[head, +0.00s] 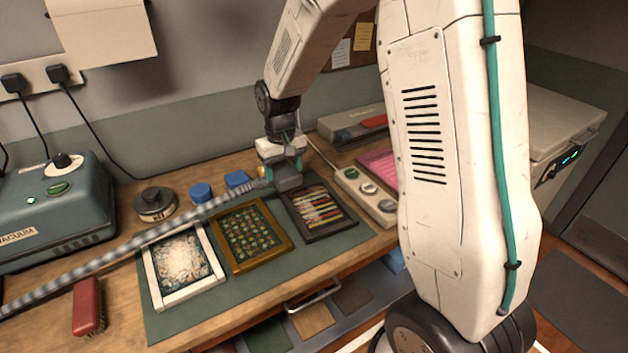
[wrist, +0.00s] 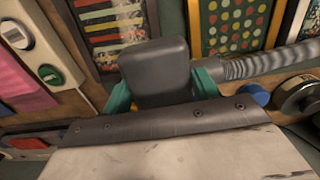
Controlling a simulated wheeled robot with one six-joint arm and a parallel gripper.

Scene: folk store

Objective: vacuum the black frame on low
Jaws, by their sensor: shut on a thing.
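The black frame (head: 334,230), with a striped, multicoloured picture, lies face up on the green mat (head: 270,274), rightmost of three frames. My gripper (head: 288,166) is shut on the dark grey vacuum nozzle (head: 288,182), beside the frame's back left corner. In the wrist view, teal fingers grip the nozzle (wrist: 158,68), which covers part of the black frame (wrist: 152,20). I cannot tell whether it touches. The striped hose (head: 150,235) runs left to the teal vacuum unit (head: 60,225). Its dark knob (head: 62,160) and a lit green lamp (head: 30,200) show; the setting is unreadable.
A gold frame (head: 277,255) and a white frame (head: 182,301) lie left of the black one. A switch strip (head: 362,195) lies close on its right. Blue caps (head: 201,192), a round dark tin (head: 155,203) and a red brush (head: 87,305) are also on the bench.

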